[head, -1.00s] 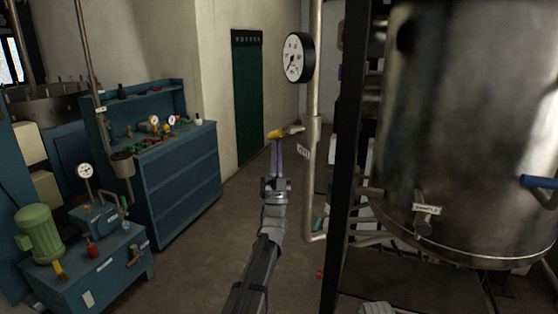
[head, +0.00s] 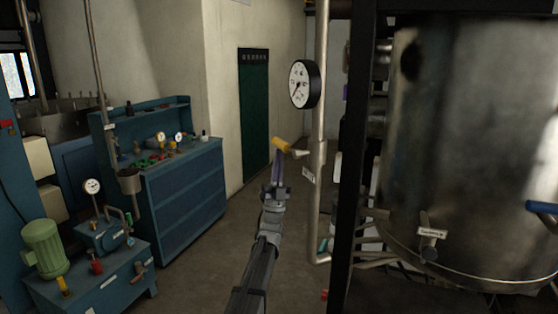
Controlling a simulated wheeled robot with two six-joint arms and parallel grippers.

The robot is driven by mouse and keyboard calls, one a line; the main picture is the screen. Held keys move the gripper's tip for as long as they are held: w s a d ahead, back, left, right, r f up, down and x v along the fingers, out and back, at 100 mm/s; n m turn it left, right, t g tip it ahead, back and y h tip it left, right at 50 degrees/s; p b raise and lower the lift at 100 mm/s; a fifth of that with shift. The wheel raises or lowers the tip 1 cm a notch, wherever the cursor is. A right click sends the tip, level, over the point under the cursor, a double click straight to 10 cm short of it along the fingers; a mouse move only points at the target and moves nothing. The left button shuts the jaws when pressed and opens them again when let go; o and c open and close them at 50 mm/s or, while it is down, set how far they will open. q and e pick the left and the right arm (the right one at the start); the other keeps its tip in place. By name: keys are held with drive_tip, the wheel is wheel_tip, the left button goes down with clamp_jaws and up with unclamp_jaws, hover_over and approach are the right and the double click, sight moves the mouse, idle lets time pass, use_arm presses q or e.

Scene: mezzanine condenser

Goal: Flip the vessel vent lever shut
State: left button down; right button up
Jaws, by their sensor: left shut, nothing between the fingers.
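The vent lever has a yellow handle (head: 281,145) on a grey stem that joins a vertical pipe (head: 319,120). The handle sticks out left from the pipe, tilted with its free end higher than its stem. A small white label (head: 308,174) hangs on the pipe just below it; I cannot read it for sure. My left gripper (head: 278,155) points away from me with its fingers shut and empty. Its tips are right below the yellow handle and look to be touching or very near it. My right gripper is not in view.
A round gauge (head: 305,84) is on the pipe above the lever. A dark post (head: 352,130) and a large steel vessel (head: 470,150) stand to the right. A blue cabinet (head: 185,185) and a pump unit (head: 95,265) stand at left. The floor between is clear.

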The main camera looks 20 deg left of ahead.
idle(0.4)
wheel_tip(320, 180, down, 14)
drive_tip(key=b, duration=1.4)
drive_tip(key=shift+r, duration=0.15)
